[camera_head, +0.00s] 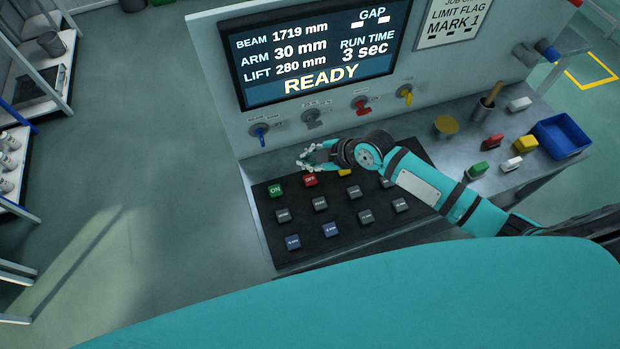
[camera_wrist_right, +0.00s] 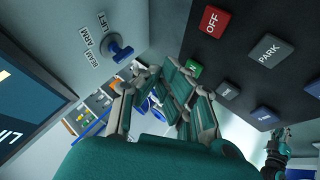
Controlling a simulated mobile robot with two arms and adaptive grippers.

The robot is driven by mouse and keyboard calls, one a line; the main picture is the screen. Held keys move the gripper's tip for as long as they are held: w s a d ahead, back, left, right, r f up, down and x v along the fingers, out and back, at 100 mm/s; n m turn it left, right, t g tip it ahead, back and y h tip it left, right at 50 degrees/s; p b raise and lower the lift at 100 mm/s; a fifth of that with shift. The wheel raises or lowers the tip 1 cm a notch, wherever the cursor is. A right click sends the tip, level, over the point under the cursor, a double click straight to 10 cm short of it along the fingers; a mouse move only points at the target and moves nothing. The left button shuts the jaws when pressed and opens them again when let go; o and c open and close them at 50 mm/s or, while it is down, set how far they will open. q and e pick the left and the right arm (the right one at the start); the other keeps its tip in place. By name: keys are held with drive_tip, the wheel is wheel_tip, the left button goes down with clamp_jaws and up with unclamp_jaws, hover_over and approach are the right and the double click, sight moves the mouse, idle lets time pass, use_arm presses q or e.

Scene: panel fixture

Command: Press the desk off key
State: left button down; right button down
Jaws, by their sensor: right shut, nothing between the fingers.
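The red OFF key (camera_head: 310,180) is in the back row of the black key desk (camera_head: 268,222), right of the green ON key (camera_head: 276,191). My right gripper (camera_head: 304,160) is shut and empty, above and just behind the OFF key in the head view. No contact with a key shows. In the right wrist view the OFF key (camera_wrist_right: 213,20) is at the top, clear of the shut fingers (camera_wrist_right: 165,75), and the green key (camera_wrist_right: 194,68) is partly hidden behind them. What looks like my left gripper (camera_wrist_right: 277,135) shows small at the right wrist view's lower right.
Near the OFF key are the grey PARK key (camera_wrist_right: 268,50), a yellow key (camera_head: 344,172) and blue keys (camera_head: 293,242). A blue selector knob (camera_head: 260,134) and a red one (camera_head: 361,106) stand on the wall behind. The display (camera_head: 318,50) reads READY. A blue bin (camera_head: 562,136) is at right.

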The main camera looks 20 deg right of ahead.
drive_tip(key=b, duration=0.5)
hover_over(309, 181)
wheel_tip(309, 181, down, 6)
drive_tip(key=shift+f, duration=0.25)
drive_tip(key=shift+f+b, duration=0.35)
drive_tip(key=shift+f, duration=0.2)
idle(0.4)
drive_tip(key=shift+f+b, duration=0.4)
drive_tip(key=shift+f+b, duration=0.45)
idle(0.5)
drive_tip(key=shift+r, duration=0.1)
drive_tip(key=shift+r+p, duration=0.7)
drive_tip(key=shift+r, duration=0.1)
